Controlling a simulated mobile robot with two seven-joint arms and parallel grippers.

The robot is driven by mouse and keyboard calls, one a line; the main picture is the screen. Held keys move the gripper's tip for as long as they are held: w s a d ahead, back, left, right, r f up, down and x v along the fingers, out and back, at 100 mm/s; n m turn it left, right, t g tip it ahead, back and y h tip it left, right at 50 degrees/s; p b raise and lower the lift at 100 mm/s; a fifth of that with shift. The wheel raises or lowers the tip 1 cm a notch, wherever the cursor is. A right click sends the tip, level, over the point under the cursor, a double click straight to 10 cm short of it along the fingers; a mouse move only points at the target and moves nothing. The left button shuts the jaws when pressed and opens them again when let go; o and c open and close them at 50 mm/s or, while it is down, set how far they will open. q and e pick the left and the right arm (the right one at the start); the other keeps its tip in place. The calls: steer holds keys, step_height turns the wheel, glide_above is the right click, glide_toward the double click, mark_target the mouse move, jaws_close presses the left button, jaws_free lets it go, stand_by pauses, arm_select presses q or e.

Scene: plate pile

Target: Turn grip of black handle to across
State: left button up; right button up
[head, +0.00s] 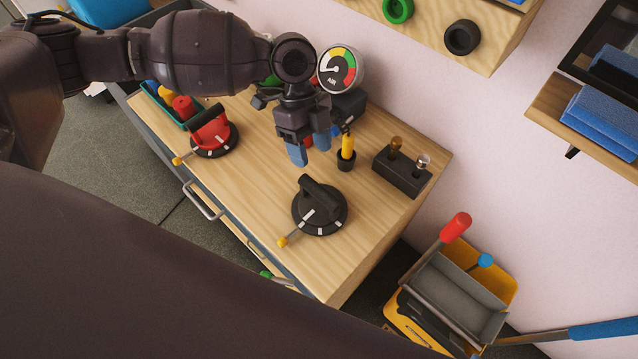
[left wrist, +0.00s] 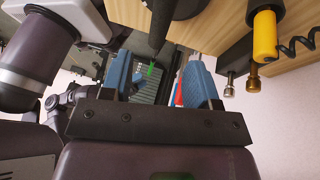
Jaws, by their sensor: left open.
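The black handle (head: 325,196) is a bar grip on a round black dial with white marks, near the front right of the wooden bench top. Its grip runs diagonally, from upper left to lower right in the head view. A small yellow-tipped tab (head: 284,241) sticks out at the dial's lower left. My left gripper (head: 309,147) has blue fingertips, spread and empty, above the bench beyond the handle and apart from it. In the left wrist view its fingers (left wrist: 158,82) are apart with nothing between them. My right gripper is not in view.
A similar red handle (head: 210,130) stands to the left. A yellow tool (head: 347,147) in a black holder and a black block with two bulbs (head: 402,174) stand close by. A gauge (head: 340,70) is behind my gripper. Bare wood surrounds the black dial.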

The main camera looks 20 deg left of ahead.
mark_target(319, 187)
arm_select(q)
steer(key=b+x, duration=0.1)
steer(key=x, duration=0.7)
steer(key=shift+f, duration=0.2)
steer(key=shift+s+d+f, duration=0.15)
steer(key=shift+d+f, duration=0.05)
steer(key=shift+f, duration=0.25)
steer(key=shift+c, duration=0.2)
